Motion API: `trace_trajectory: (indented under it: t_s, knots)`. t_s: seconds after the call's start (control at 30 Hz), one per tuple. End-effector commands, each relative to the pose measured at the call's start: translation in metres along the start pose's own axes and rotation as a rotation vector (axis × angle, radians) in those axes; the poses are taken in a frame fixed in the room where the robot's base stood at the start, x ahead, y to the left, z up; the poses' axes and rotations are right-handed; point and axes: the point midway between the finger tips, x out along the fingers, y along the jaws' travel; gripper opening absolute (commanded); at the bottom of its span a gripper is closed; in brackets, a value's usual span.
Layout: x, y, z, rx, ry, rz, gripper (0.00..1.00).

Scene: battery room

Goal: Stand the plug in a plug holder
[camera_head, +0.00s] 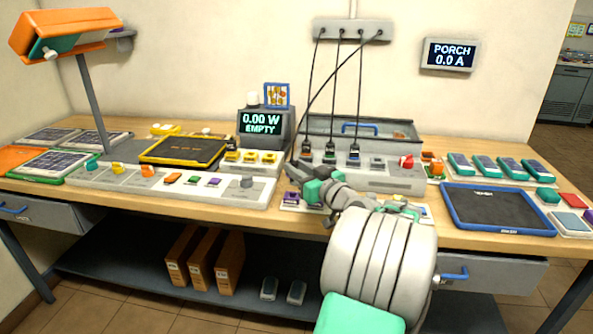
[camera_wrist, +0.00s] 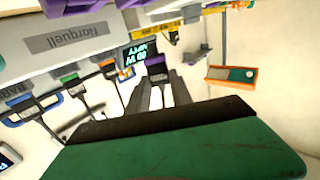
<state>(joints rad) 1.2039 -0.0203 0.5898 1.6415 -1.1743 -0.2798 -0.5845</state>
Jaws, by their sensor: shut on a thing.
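My gripper (camera_head: 293,175) is over the middle of the bench, in front of the grey socket unit (camera_head: 395,180). In the wrist view its fingers (camera_wrist: 158,84) are shut on a small dark plug with a purple part (camera_wrist: 157,68). In the head view the plug is too small and covered to make out. Several cabled plugs (camera_head: 330,153) stand in the socket unit. A long pale strip (camera_head: 215,193) at the left carries coloured pieces. A low row with purple and yellow pieces (camera_head: 291,198) lies just below my gripper, partly hidden by my arm. I cannot tell which is the plug holder.
A meter reading 0.00 W EMPTY (camera_head: 260,123) stands behind. Black cables hang from a wall outlet (camera_head: 352,31) close to my gripper.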

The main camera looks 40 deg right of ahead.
Motion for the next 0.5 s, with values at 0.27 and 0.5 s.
trace_trajectory:
  t_s: [0.27,0.5]
  knots:
    - [0.0,-0.001,0.036,0.003,-0.001,-0.001,0.0]
    - [0.0,-0.001,0.052,0.002,0.001,-0.001,0.0]
